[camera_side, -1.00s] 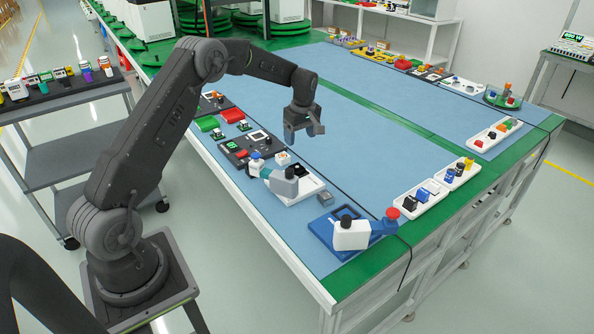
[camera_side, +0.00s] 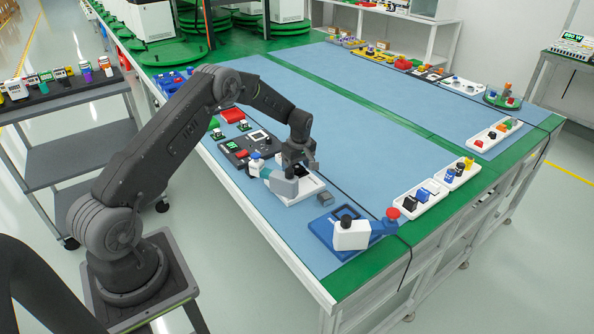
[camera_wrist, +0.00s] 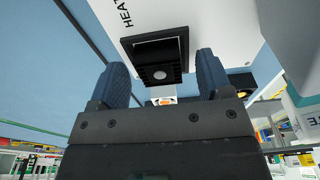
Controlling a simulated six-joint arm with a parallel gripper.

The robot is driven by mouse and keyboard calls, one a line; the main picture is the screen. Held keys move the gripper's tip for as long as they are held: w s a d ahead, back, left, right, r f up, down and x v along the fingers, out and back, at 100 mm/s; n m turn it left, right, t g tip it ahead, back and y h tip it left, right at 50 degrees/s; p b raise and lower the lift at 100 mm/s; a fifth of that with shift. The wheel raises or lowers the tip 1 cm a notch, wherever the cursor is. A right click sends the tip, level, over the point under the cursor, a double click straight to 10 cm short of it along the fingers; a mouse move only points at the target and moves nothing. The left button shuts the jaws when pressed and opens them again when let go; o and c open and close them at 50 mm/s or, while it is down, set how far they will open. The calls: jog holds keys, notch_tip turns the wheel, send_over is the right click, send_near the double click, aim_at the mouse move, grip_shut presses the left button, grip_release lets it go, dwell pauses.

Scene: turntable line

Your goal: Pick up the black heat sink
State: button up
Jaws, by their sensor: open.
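The black heat sink (camera_wrist: 157,60) shows in the wrist view as a dark block in a black square frame, on a white plate (camera_wrist: 225,22) with lettering starting "HEAT". My gripper (camera_wrist: 161,68) is open, with a blue finger on each side of the block in this view. The fingers do not appear to touch it. In the side view my gripper (camera_side: 298,168) is low over the white plate (camera_side: 292,202), and the heat sink is hidden there by the gripper and the grey-and-white device.
A grey-and-white device (camera_side: 283,184) stands close at the left of my gripper. A black board (camera_side: 243,148) is behind. The blue mat (camera_side: 370,150) to the right is clear.

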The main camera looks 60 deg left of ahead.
jog(key=c, duration=1.1)
jog(key=shift+r, duration=0.1)
